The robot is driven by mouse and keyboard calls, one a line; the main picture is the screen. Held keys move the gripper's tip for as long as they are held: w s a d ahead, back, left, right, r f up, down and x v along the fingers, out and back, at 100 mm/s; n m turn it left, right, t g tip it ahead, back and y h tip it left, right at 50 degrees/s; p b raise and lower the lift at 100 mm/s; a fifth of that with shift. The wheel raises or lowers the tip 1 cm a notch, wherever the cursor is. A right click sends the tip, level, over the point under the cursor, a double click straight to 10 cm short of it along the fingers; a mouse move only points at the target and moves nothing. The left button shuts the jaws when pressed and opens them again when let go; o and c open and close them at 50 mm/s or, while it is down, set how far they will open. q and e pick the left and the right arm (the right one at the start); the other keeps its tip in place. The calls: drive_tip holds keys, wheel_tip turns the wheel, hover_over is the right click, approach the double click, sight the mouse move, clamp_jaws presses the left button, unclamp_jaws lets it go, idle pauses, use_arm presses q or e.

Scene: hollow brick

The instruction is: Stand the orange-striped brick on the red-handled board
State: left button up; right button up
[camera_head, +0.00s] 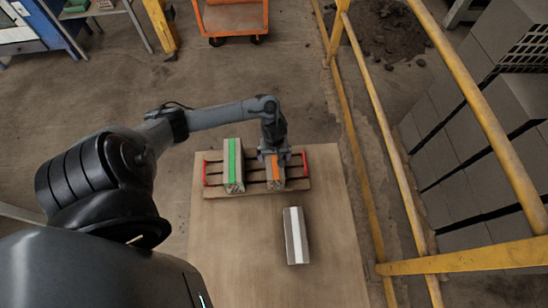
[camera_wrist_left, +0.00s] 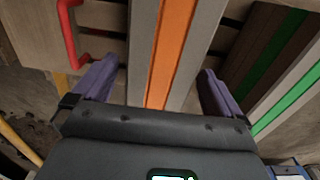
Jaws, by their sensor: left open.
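The orange-striped brick (camera_head: 275,175) is on the red-handled board (camera_head: 254,193), toward its right end. My left gripper (camera_head: 273,153) is at this brick's far end, reaching down from above. In the left wrist view the orange-striped brick (camera_wrist_left: 168,50) lies between the two purple fingers of the open gripper (camera_wrist_left: 155,88), with a gap on each side. The fingertips seem to be beside the brick; contact is not visible. A red handle (camera_wrist_left: 70,30) also shows there. My right gripper is not in view.
A green-striped brick (camera_head: 233,165) is on the board left of the orange one. A white-striped brick (camera_head: 296,235) lies on the table (camera_head: 240,260) in front of the board. Yellow railings (camera_head: 375,170) run along the right. The table's front left is clear.

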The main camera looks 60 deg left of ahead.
use_arm(q)
wheel_tip(320, 180, up, 8)
drive_tip(key=p, duration=0.4)
drive_tip(key=shift+r, duration=0.2)
drive_tip(key=shift+d+r, duration=0.15)
drive_tip(key=shift+d, duration=0.05)
drive_tip(key=w+d+r+m+t, duration=0.15)
drive_tip(key=d+m+t, duration=0.35)
drive_tip(key=d+m, duration=0.95)
drive_tip(key=s+d+r+m+g, duration=0.1)
drive_tip(key=s+d+r, duration=0.5)
drive_tip(key=s+r, duration=0.5)
drive_tip(key=shift+d, duration=0.3)
drive_tip(key=shift+w, duration=0.1)
